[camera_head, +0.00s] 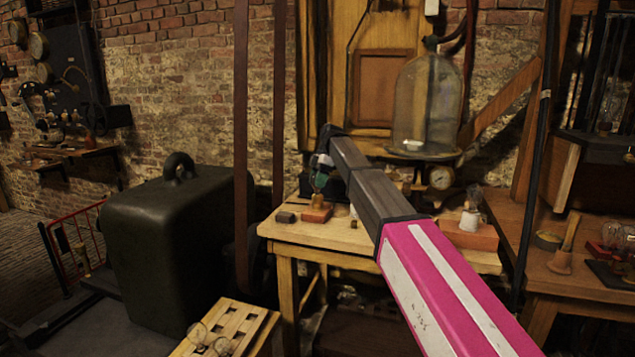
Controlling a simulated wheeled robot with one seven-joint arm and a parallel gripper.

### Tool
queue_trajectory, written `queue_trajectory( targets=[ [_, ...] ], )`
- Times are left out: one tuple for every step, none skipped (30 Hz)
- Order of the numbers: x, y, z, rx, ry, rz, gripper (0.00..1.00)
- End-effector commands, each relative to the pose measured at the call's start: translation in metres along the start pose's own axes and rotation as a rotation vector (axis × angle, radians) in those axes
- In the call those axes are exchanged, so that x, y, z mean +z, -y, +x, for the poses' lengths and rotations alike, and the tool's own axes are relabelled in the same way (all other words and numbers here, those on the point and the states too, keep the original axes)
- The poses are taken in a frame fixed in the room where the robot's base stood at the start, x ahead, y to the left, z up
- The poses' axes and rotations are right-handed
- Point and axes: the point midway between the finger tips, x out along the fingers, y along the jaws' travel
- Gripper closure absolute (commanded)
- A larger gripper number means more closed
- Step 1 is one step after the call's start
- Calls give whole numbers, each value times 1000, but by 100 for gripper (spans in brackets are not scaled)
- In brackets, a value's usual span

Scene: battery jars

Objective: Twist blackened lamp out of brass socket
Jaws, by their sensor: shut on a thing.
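My arm reaches from the lower right to the wooden workbench (300,232). My gripper (321,172) is at its far end, small and partly hidden by the arm. It is shut on the lamp (319,181), a small dark bulb above the brass socket (321,201). The socket stands upright on a reddish block (317,215) at the bench's left part. The picture is too small to tell whether the lamp's base still sits in the socket.
A dark block (285,217) lies left of the socket. A glass bell jar (427,105) stands behind my arm, with a gauge (441,177) below it. A white-based lamp (470,217) stands on a brick-coloured block (467,235) to the right. A large dark weight (160,240) stands left of the bench.

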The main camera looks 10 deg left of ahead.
Motion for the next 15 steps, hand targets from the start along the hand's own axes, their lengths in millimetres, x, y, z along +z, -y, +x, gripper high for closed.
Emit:
queue_trajectory(
  targets=[
    [0,0,0,0,0,0,74],
    [0,0,0,1,0,1,74],
    [0,0,-1,1,0,1,74],
    [0,0,-1,1,0,1,74],
    [-1,0,-2,1,0,1,74],
    [-1,0,-3,1,0,1,74],
    [-1,0,-3,1,0,1,74],
    [-2,1,-4,1,0,1,74],
    [-2,1,-5,1,0,1,74],
    [-2,1,-6,1,0,2,74],
    [-2,1,-6,1,0,2,74],
    [-3,1,-7,1,0,2,74],
    [-3,1,-8,1,0,2,74],
    [-3,2,-9,1,0,2,74],
    [-4,2,-10,1,0,2,74]
  ],
)
